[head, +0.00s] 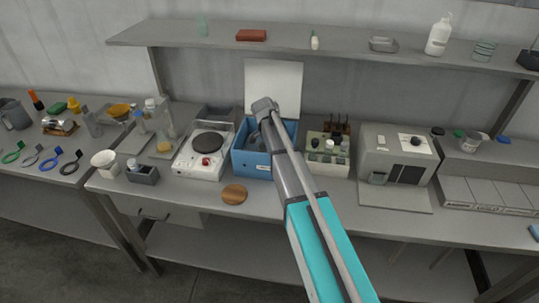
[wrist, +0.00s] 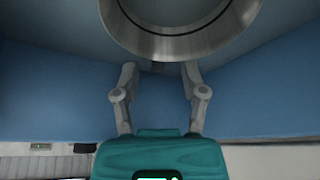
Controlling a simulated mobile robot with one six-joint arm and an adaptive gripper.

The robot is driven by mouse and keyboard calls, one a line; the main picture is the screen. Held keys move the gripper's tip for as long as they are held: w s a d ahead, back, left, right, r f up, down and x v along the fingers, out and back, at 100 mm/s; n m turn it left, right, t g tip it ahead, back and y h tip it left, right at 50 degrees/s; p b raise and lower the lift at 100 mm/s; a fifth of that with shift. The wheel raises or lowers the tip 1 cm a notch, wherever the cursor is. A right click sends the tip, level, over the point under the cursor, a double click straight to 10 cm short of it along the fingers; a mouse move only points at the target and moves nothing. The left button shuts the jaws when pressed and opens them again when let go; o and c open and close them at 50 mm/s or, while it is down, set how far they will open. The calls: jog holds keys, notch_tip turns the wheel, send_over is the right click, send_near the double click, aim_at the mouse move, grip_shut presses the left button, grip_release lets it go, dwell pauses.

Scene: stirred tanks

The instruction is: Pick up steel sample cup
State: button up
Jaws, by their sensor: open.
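The steel sample cup (wrist: 180,40) shows at the top of the wrist view as a large, shiny round metal rim, cut off by the picture's top edge. It is inside a blue-walled box (wrist: 60,105). My gripper (wrist: 160,72) is open, with its two fingers apart and nothing between them. The fingertips are just below the cup's rim in the picture; I cannot tell whether they touch it. In the head view my arm reaches over the blue box (head: 245,166) and hides much of its inside. I cannot make out the cup there.
A white panel (head: 262,80) stands upright behind the box. A white hotplate (head: 192,163) is left of it, and a rack of bottles (head: 318,163) is right. A round wooden disc (head: 234,194) lies in front. A shelf (head: 350,38) runs above the bench.

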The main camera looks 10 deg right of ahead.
jog(key=shift+b+x, duration=1.85)
jog(key=shift+x, duration=0.4)
jog(key=shift+s+a, duration=0.1)
jog(key=shift+s, duration=0.05)
grip_shut()
